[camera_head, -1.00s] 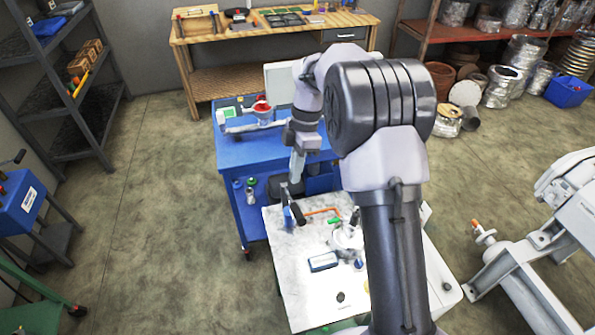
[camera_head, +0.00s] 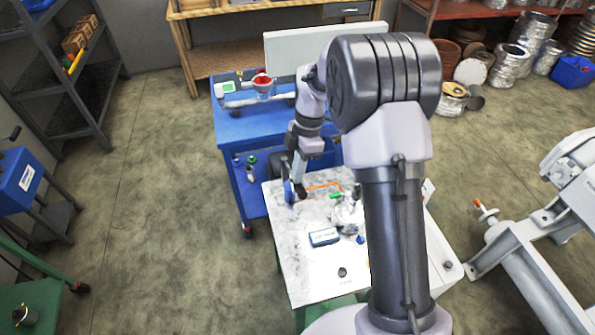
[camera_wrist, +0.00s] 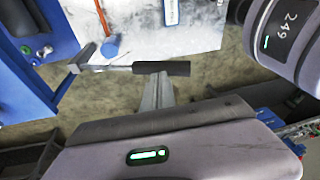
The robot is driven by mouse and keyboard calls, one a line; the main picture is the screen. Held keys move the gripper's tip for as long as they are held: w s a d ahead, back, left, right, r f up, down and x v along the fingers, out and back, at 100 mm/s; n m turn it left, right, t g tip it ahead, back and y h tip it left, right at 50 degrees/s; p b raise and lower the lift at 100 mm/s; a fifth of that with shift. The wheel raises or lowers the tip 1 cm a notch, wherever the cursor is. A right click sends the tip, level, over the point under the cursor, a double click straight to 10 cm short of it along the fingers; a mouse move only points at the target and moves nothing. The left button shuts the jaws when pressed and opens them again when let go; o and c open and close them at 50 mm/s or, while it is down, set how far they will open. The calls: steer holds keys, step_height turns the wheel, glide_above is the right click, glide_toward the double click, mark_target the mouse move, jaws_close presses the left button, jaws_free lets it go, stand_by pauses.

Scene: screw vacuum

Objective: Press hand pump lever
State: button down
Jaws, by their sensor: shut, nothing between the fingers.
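The hand pump lever is a thin metal rod with a black grip (camera_wrist: 162,68), lying roughly level across the wrist view. In the head view my gripper (camera_head: 298,186) points down at the far left corner of the marbled white table (camera_head: 310,270). The lever there is small and mostly hidden by my gripper.
An orange pipe (camera_head: 324,186) and a blue-edged gauge box (camera_head: 323,237) are on the white table. A blue cart (camera_head: 240,180) stands behind it, carrying a red-topped funnel (camera_head: 263,84). A large white machine (camera_head: 535,250) stands at right. The floor at left is open.

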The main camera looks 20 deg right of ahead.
steer(key=s+f+t+b, duration=0.2)
steer(key=s+f+b, duration=0.2)
steer(key=f+b, duration=0.6)
steer(key=shift+s+f+t+b, duration=0.15)
steer(key=shift+f+t+b, duration=0.15)
steer(key=shift+b, duration=0.9)
steer(key=shift+s+f, duration=0.1)
steer(key=shift+s, duration=0.05)
